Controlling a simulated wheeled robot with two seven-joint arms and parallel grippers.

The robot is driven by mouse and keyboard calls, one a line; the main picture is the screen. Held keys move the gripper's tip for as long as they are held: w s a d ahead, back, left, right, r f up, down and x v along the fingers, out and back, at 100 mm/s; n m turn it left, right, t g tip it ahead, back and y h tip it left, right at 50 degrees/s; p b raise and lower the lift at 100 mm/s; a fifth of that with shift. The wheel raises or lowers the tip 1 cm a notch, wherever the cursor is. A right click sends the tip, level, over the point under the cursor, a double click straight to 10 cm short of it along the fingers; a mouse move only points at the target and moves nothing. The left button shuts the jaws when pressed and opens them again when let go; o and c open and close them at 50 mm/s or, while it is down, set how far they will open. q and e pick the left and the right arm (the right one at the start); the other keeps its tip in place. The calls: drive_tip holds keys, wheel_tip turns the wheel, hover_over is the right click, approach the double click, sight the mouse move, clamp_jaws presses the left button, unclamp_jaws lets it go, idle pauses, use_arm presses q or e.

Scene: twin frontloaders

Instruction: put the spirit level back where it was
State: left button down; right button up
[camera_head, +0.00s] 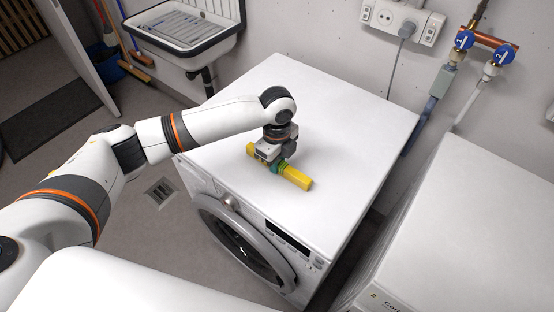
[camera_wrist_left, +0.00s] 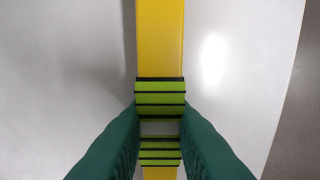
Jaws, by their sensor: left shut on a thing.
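The yellow spirit level (camera_head: 297,178) is at the top of the left washing machine (camera_head: 300,100), near its front edge. I cannot tell whether it rests on the top or is held just above it. My left gripper (camera_head: 277,166) points down over the level's middle and is shut on it. In the left wrist view the level (camera_wrist_left: 160,40) runs up the picture, with a green and black vial section (camera_wrist_left: 160,98) between my green fingers (camera_wrist_left: 160,130). My fingers hide part of the level's middle. My right gripper is in neither view.
A second white machine (camera_head: 470,230) stands to the right across a narrow gap. A sink (camera_head: 185,28) is at the back left. Blue-handled valves (camera_head: 464,40) and a socket box (camera_head: 403,20) are on the wall. The rest of the left machine's top is clear.

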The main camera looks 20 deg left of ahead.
use_arm(q)
drive_tip(key=c, duration=1.3)
unclamp_jaws()
drive_tip(key=shift+f, duration=0.1)
wheel_tip(320, 180, up, 12)
drive_tip(key=b, duration=0.1)
drive_tip(key=shift+r, duration=0.2)
